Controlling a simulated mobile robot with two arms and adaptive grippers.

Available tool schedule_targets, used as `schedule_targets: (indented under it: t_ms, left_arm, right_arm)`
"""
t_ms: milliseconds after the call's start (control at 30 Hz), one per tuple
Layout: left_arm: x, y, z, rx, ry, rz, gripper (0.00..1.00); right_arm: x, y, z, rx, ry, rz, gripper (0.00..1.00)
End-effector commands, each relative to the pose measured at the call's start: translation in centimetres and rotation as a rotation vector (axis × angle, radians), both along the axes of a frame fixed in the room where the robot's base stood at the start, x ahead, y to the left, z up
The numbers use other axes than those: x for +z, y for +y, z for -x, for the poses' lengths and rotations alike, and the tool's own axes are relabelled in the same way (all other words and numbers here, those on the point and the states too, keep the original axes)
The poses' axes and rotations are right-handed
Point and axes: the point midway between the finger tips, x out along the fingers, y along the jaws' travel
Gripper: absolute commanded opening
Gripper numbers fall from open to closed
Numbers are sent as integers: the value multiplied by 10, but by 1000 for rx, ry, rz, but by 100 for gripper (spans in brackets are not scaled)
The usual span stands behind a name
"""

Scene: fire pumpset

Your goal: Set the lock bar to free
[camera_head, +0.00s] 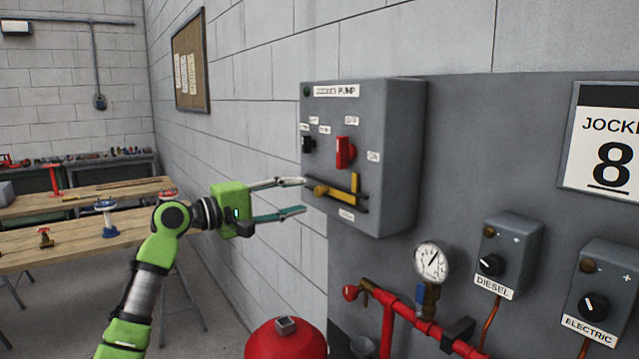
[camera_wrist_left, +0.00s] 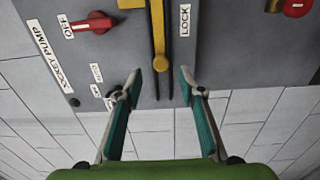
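The lock bar (camera_head: 335,195) is a yellow bar on a dark slot, low on the front of the grey jockey pump box (camera_head: 400,150). A short yellow upright piece (camera_head: 354,182) stands at its right end. The bar also shows in the left wrist view (camera_wrist_left: 157,30), beside a LOCK label (camera_wrist_left: 185,20). My left gripper (camera_head: 303,195) is open and empty at the left end of the bar, its fingertips above and below that end's level. In the left wrist view the fingertips (camera_wrist_left: 160,88) sit on either side of the bar's line, apart from it. My right gripper is out of view.
A red switch (camera_head: 345,152) and a black knob (camera_head: 307,144) sit above the bar on the box. Below are a pressure gauge (camera_head: 432,262), red piping (camera_head: 388,325) and a red tank (camera_head: 287,340). Wooden benches (camera_head: 75,240) stand at the left.

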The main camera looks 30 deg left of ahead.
Motion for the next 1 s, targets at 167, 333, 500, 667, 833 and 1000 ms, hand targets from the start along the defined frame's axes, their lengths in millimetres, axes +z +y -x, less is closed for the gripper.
schedule_targets:
  t_ms: [167,333,500,667,833,1000]
  left_arm:
    - [5,-14,-34,-1,0,3,36]
    - [2,-22,-54,0,2,1,36]
    - [0,-26,-62,1,1,-1,36]
    - [-1,-26,-63,1,0,-2,36]
    - [-1,-26,-63,1,1,-1,18]
    - [-1,-26,-63,1,1,-1,0]
  right_arm:
    - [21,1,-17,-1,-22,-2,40]
    - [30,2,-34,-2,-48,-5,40]
    - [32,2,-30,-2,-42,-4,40]
    - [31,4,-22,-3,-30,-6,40]
    - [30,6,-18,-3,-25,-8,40]
    - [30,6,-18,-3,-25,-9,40]
